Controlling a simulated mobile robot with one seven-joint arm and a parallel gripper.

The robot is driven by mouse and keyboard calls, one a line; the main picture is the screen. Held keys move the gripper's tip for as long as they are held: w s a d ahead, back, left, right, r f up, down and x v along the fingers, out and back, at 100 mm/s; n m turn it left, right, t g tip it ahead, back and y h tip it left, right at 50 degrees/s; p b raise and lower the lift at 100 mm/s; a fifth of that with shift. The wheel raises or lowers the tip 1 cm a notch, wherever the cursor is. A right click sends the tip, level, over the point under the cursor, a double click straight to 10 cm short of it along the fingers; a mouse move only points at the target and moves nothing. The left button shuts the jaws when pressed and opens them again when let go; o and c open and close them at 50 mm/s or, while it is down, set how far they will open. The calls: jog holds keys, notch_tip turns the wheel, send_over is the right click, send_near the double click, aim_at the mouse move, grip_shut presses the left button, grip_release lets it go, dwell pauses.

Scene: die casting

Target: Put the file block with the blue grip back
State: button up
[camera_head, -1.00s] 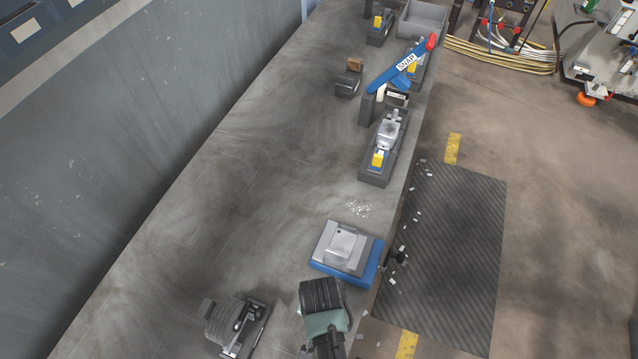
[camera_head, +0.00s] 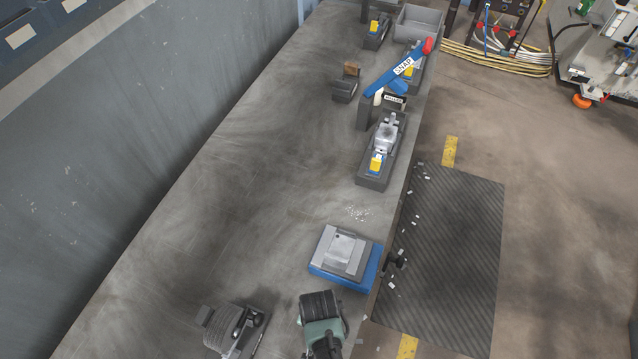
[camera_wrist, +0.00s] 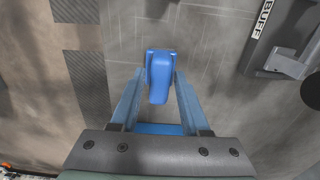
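In the wrist view, my gripper (camera_wrist: 160,88) has its two blue-grey fingers closed in on a bright blue grip (camera_wrist: 160,72). The grip sits between the fingertips and seems held by them. I take it to be the file block with the blue grip; its file face is hidden. The grey bench and brown floor show blurred beneath.
The long grey bench (camera_head: 210,210) has a clear middle. A grey block on a blue base (camera_head: 345,280) stands near its right edge. Fixtures with yellow parts and a blue SNAP lever (camera_head: 398,70) stand farther off. A BUFF-marked station (camera_wrist: 264,25) is right in the wrist view.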

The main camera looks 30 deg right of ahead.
jog(key=shift+o, duration=0.6)
notch_tip(320, 180, up, 12)
jog(key=shift+r, duration=0.2)
